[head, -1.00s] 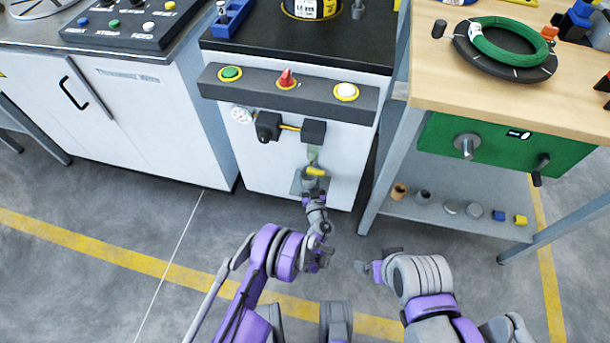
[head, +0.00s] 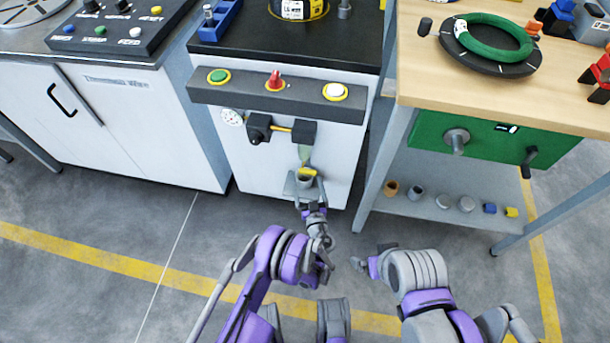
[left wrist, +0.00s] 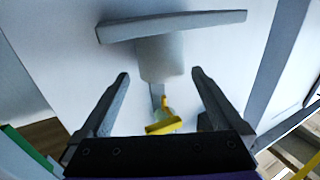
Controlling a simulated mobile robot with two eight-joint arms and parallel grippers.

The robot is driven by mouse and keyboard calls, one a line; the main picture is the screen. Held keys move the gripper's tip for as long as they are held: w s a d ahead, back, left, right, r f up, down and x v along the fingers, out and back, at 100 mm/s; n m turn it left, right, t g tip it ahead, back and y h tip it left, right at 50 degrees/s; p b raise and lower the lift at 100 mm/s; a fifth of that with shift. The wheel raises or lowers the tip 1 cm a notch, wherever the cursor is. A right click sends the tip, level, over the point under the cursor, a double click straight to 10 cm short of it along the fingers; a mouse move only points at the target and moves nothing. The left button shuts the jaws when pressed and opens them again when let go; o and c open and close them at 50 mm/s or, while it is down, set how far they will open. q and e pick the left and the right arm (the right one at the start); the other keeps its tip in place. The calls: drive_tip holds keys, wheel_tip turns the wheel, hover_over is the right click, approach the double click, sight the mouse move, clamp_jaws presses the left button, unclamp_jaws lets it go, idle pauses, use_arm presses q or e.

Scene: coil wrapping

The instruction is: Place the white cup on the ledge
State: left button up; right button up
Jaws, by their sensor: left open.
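The white cup (head: 304,181) looks light grey and stands on the small ledge (head: 289,186) on the front of the white machine, under a yellow-handled tap (head: 307,171). In the left wrist view, which is upside down, the cup (left wrist: 160,58) rests against the ledge (left wrist: 170,24). My left gripper (head: 311,204) is in front of the ledge. Its open fingers (left wrist: 161,73) point towards the cup, one to each side, with a gap between each finger and the cup. My right gripper (head: 361,264) is low in the middle, away from the cup; its jaws are too small to read.
A control bar (head: 275,92) with buttons and a red knob, and a valve (head: 280,130), stick out above the ledge. To the right is a workbench (head: 490,80) with a lower shelf (head: 430,205) holding several small parts. The floor in front is clear.

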use_arm(q)
drive_tip(key=s, duration=0.5)
drive_tip(key=shift+s+a+p, duration=0.2)
drive_tip(key=shift+s+p, duration=0.15)
drive_tip(key=shift+f, duration=0.1)
